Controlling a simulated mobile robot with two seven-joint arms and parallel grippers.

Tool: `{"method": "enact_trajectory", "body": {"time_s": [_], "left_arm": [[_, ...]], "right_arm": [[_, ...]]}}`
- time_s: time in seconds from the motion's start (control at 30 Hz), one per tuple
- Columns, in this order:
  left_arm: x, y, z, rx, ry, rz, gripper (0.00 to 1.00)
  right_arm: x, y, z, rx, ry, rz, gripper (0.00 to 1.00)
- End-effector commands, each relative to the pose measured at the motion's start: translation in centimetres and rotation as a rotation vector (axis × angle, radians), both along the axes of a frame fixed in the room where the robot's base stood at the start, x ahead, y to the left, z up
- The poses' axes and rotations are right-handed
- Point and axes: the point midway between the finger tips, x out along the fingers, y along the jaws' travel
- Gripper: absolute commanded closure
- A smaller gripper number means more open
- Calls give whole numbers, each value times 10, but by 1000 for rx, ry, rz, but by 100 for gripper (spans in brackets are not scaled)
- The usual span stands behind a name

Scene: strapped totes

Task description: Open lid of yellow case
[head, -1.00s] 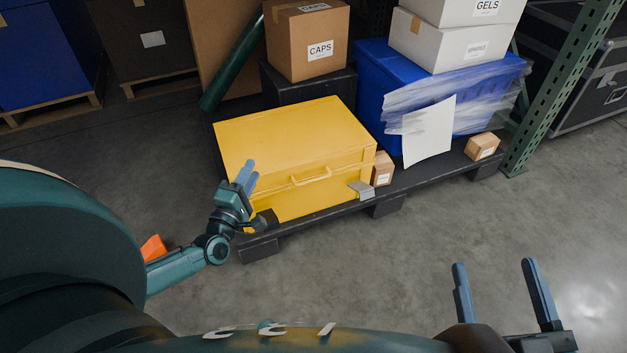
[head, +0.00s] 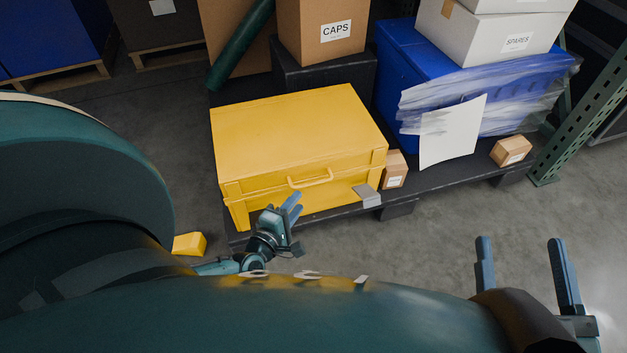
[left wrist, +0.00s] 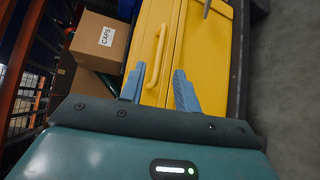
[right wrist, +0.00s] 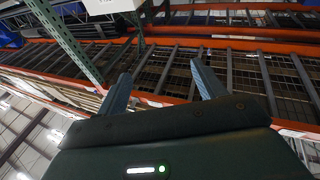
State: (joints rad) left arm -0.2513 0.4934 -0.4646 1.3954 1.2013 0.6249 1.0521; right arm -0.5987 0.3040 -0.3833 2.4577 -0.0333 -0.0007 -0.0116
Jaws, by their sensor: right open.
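The yellow case (head: 290,125) lies on the black pallet with its lid down. Its handle (head: 311,178) is on the front face, and also shows in the left wrist view (left wrist: 155,55). A grey metal flap (head: 367,195) sticks out at the front right of the case; its tip shows in the left wrist view (left wrist: 207,8). My right gripper (head: 521,255) is open and empty, over the floor away from the case.
The pallet (head: 440,183) also bears a blue tote (head: 398,100) with wrap and a paper sheet, a small carton (head: 394,170) close beside the case, and another small carton (head: 511,151). A CAPS box (head: 310,45) stands behind. A green rack post (head: 570,135) is at right.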

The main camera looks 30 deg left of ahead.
Motion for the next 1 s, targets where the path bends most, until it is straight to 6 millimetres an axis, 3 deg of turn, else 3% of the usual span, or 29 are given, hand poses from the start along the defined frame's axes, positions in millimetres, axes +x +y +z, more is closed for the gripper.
{"method": "enact_trajectory", "body": {"time_s": [0.07, 0.2, 0.4, 0.6, 0.87, 1.0], "left_arm": [[20, 1, -5, -1, -5, 1, 68], [49, 3, -9, -1, -4, 1, 68], [77, 5, -13, 0, -1, 0, 68], [89, 6, -13, 0, 0, 0, 68], [89, 6, -13, 0, 1, 0, 68], [89, 6, -13, 0, 1, 0, 79]], "right_arm": [[1, 1, -2, 11, -14, 8, 31], [7, -1, 12, -1, -119, 8, 31], [10, -3, 27, -10, -226, 10, 31], [11, -3, 34, -15, -272, 10, 31], [11, -4, 36, -16, -276, 11, 31], [11, -4, 35, -17, -275, 10, 31]]}}
